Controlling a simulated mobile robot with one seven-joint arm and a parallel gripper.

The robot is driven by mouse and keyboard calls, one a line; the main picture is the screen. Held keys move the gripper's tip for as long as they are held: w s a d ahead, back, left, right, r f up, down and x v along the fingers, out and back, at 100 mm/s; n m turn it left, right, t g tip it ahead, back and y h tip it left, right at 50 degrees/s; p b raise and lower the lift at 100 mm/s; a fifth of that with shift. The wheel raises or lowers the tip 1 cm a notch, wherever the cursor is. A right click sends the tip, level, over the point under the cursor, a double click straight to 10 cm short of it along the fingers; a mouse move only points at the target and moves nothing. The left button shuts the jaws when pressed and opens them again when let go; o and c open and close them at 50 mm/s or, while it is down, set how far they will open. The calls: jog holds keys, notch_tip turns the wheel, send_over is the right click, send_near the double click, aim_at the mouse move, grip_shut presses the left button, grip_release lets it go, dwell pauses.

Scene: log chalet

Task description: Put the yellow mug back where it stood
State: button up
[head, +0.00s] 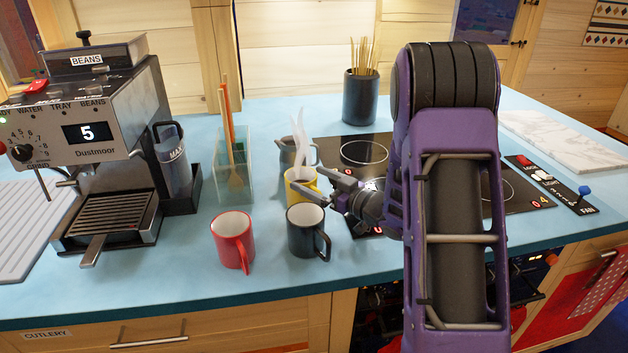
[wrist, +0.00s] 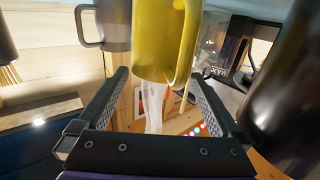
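The yellow mug (head: 297,190) stands on the blue counter, behind the black mug, with white steam rising above it. In the wrist view, which is upside down, the yellow mug (wrist: 165,45) is just ahead of my fingers, its handle on the right side of the picture. My gripper (head: 318,184) reaches in from the right, close beside the mug near rim height. In the wrist view my gripper (wrist: 160,85) has its two fingers wide apart with nothing clamped between them. The black mug hides the yellow mug's lower front.
The black mug (head: 305,232) stands in front, with the red mug (head: 232,240) to its left. A grey mug (head: 288,153) stands behind the yellow one. A clear utensil container (head: 232,165) is left, the black hob (head: 350,150) right, and a coffee machine (head: 110,140) far left.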

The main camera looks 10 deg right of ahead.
jog(key=shift+s+f+p, duration=0.1)
jog(key=shift+f+p, duration=0.2)
jog(key=shift+p, duration=0.25)
jog(key=shift+s+d, duration=0.15)
jog(key=shift+d, duration=0.1)
jog(key=v, duration=0.7)
jog(key=r+v, duration=0.1)
jog(key=v, duration=0.3)
jog(key=shift+d, duration=0.1)
